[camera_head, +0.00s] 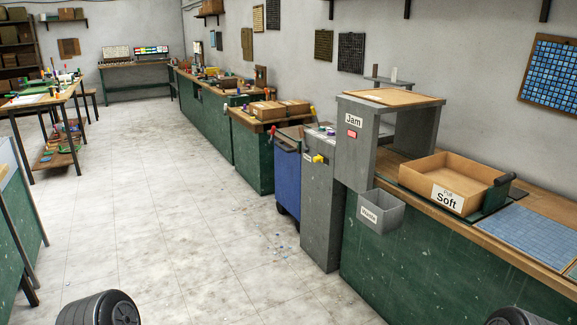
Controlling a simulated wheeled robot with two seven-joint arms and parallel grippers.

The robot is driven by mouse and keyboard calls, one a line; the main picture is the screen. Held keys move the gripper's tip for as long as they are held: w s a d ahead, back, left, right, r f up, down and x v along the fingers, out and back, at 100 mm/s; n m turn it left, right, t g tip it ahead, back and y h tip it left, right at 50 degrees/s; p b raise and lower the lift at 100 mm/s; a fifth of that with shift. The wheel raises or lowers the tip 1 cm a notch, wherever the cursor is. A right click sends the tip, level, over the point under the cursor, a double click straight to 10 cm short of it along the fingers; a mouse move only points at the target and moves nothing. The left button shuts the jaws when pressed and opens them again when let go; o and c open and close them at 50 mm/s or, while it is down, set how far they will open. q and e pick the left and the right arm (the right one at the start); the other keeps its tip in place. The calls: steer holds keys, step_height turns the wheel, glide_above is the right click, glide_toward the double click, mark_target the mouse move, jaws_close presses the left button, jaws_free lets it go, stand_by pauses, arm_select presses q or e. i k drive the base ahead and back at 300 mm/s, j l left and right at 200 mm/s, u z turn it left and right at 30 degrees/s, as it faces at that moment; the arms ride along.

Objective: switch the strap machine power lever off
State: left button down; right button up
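A grey arch-shaped machine (357,152) labelled "Jam" stands at the end of the right-hand bench, with a red button (352,134) below the label. A narrow grey cabinet (320,215) stands on the floor to its left. A yellow knob or handle (318,159) is on the cabinet's upper front, and a small red-tipped part (312,138) shows near its top. I cannot tell from this distance which is the power lever or how it is set. Neither of my grippers is in view; only dark rounded parts of my arms show at the bottom edge.
A blue bin (287,178) stands left of the cabinet. A grey "Waste" box (381,211) hangs on the bench front. A cardboard "Soft" box (458,172) and a blue mosaic sheet (515,236) lie on the bench (480,232).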

mark_target(305, 150)
steer(key=i+j+u, duration=0.1)
steer(key=i+u, duration=0.4)
steer(key=i, duration=1.5)
steer(key=i+j+z, duration=0.15)
steer(key=i+z, duration=0.25)
steer(key=i, duration=0.25)
steer(key=i+j+z, duration=0.3)
steer(key=i+z, duration=0.15)
steer(key=i, duration=0.15)
steer(key=i+j+z, duration=0.85)
steer(key=j, duration=0.4)
steer(key=i, duration=0.1)
